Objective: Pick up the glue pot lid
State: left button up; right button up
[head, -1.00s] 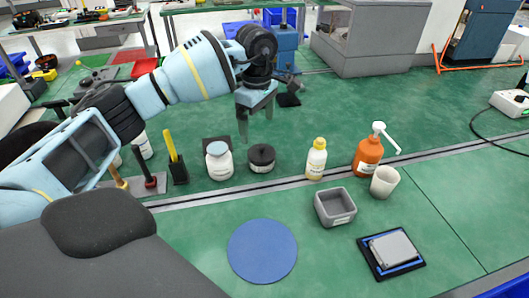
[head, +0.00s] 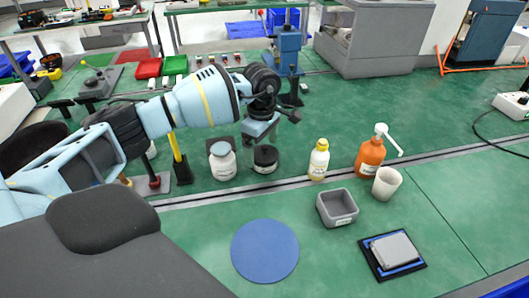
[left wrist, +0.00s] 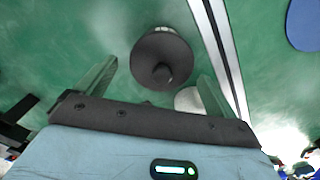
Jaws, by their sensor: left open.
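The glue pot (head: 264,168) is a dark round pot with a pale label, standing on the green bench among the bottles. Its dark lid (left wrist: 150,50), round with a central knob, shows in the left wrist view and appears to sit on the pot. My left gripper (head: 259,143) is open and points down just above the pot, hiding much of the lid in the head view. In the left wrist view, the lid lies between and just beyond the open fingers of the gripper (left wrist: 158,76). I cannot tell whether the fingers touch it. My right gripper is not in view.
A white jar (head: 222,163) stands close on the left of the pot. A yellow-capped bottle (head: 318,162), an orange pump bottle (head: 369,157), a white cup (head: 387,185) and a grey bin (head: 336,207) stand to the right. A blue round mat (head: 264,251) lies in front.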

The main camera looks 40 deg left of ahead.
pick_arm(q)
jog(key=c, duration=1)
jog(key=shift+c, duration=0.2)
jog(key=shift+r, duration=0.1)
jog(key=shift+r, duration=0.5)
notch_tip(320, 180, up, 2)
jog(key=shift+r, duration=0.2)
jog(key=s+d+r+b, duration=0.1)
jog(key=s+d, duration=0.1)
jog(key=s, duration=1.4)
jog(key=shift+d+r, duration=0.2)
jog(key=shift+d, duration=0.05)
